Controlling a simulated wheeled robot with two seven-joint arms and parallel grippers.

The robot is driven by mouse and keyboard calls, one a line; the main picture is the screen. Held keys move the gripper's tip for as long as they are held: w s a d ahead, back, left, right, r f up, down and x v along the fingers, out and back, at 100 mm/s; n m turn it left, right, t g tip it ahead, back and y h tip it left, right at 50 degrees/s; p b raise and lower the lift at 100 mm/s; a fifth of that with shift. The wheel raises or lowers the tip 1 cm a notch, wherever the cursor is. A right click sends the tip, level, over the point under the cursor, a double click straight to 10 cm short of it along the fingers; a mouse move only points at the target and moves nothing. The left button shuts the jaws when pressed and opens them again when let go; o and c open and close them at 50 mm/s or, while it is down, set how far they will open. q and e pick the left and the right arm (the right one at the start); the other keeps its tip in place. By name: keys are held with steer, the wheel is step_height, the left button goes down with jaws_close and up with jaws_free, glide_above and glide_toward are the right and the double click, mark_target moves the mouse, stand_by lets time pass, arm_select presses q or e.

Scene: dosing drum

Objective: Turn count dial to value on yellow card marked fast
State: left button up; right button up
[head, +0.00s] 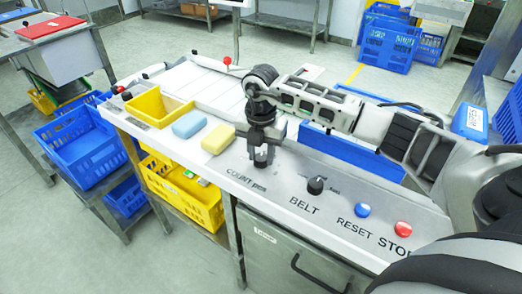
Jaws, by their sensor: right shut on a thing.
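My right gripper (261,155) reaches in from the right and points straight down at the white panel. It is shut on the count dial, just above the printed word COUNT. The jaws cover most of the dial, so its pointer and value cannot be read. No yellow card with a readable "fast" mark shows. A plain yellow block (218,138) lies on the panel left of the gripper. My left gripper is out of view.
A black BELT knob (316,185), a blue RESET button (362,210) and a red STOP button (403,229) sit along the panel to the right. A blue block (189,124) and a yellow bin (158,107) are to the left.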

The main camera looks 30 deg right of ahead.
mark_target(261, 157)
steer(key=shift+w+r+m, duration=0.1)
steer(key=shift+m, duration=0.3)
steer(key=o, duration=1)
step_height(261, 157, up, 16)
steer(key=shift+f+b, duration=0.1)
steer(key=shift+b, duration=0.45)
